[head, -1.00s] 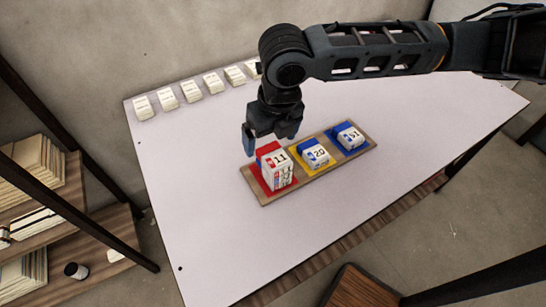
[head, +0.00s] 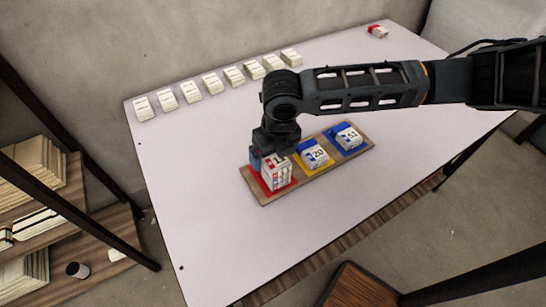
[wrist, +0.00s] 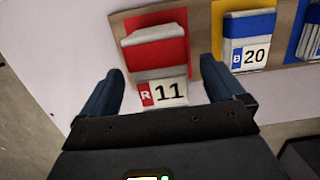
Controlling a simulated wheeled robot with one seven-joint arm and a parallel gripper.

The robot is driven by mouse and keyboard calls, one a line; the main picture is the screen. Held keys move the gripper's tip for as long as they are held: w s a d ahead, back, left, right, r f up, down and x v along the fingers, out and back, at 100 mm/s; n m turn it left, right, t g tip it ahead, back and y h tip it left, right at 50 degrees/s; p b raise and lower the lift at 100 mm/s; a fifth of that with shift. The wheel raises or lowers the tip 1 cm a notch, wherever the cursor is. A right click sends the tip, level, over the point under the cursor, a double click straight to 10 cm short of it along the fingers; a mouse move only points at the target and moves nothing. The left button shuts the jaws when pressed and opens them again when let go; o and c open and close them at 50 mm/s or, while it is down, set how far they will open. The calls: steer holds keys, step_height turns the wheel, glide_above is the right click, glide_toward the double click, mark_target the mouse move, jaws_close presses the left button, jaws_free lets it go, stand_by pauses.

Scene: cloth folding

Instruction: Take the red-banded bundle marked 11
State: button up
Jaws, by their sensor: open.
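The red-banded bundle marked 11 (head: 277,175) sits on the red pad at the left end of a wooden board (head: 262,199). In the wrist view the bundle (wrist: 157,52) shows a red band and a white label reading R 11. My gripper (head: 270,155) is directly over it, pointing down. In the wrist view my gripper (wrist: 162,86) is open, with one blue finger on each side of the label. I cannot tell whether the fingers touch the bundle. The arm hides part of its top in the head view.
A blue-banded bundle marked 20 (head: 314,154) sits on the yellow pad close beside it. Another numbered bundle (head: 347,136) sits on the blue pad. Several white bundles (head: 210,83) line the back edge. A red-and-white bundle (head: 378,31) lies back right. The front table is clear.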

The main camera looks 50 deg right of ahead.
steer(key=shift+c, duration=0.3)
steer(key=c, duration=1.1)
steer(key=shift+r, duration=0.15)
